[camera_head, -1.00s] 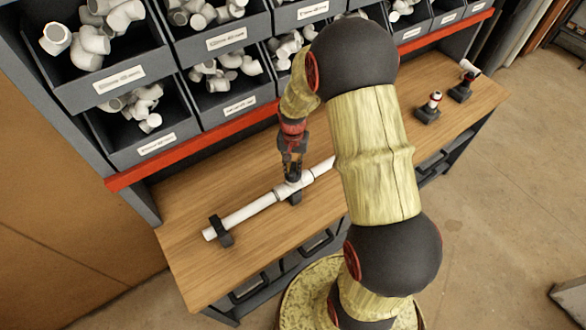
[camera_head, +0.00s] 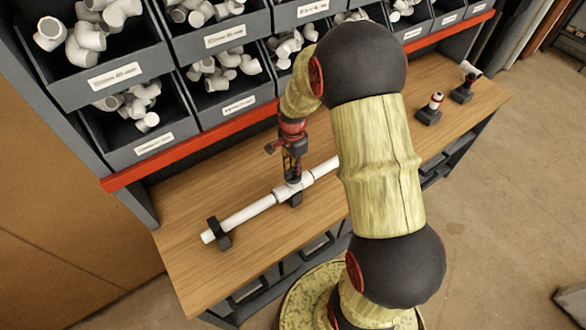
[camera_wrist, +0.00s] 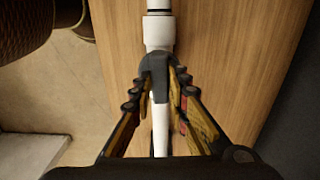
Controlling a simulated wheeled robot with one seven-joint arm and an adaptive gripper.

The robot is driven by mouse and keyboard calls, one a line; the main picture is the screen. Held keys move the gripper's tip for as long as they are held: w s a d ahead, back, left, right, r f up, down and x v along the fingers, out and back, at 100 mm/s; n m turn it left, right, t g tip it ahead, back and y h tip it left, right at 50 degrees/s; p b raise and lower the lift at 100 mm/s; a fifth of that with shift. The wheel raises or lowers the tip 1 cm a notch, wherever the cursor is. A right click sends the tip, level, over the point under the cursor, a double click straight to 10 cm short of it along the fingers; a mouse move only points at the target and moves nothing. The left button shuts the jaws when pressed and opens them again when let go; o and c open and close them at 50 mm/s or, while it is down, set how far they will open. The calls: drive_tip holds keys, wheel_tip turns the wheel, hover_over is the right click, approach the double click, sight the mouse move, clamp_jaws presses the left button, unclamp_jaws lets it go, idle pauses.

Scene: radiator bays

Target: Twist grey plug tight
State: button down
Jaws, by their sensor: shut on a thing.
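A white pipe run with a tee fitting (camera_head: 286,192) lies over the bench on dark cradles; it also shows in the wrist view (camera_wrist: 158,36). My gripper (camera_head: 291,180) points down at the tee from above. In the wrist view my gripper (camera_wrist: 158,82) has its fingers closed in around the dark grey plug (camera_wrist: 157,66), which sits over the white pipe. In the head view the plug is hidden by the fingers. How deep the plug sits in the tee cannot be told.
A dark cradle (camera_head: 220,234) holds the pipe's left end. Bins (camera_head: 226,88) of white fittings stand behind, above a red rail (camera_head: 190,145). Two small stands with fittings (camera_head: 431,109) are at the bench's right. The front left bench top (camera_head: 190,270) is clear.

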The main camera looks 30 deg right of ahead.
drive_tip(key=shift+m, duration=0.3)
drive_tip(key=c, duration=1.8)
unclamp_jaws()
drive_tip(key=shift+o, duration=0.4)
wheel_tip(320, 180, up, 12)
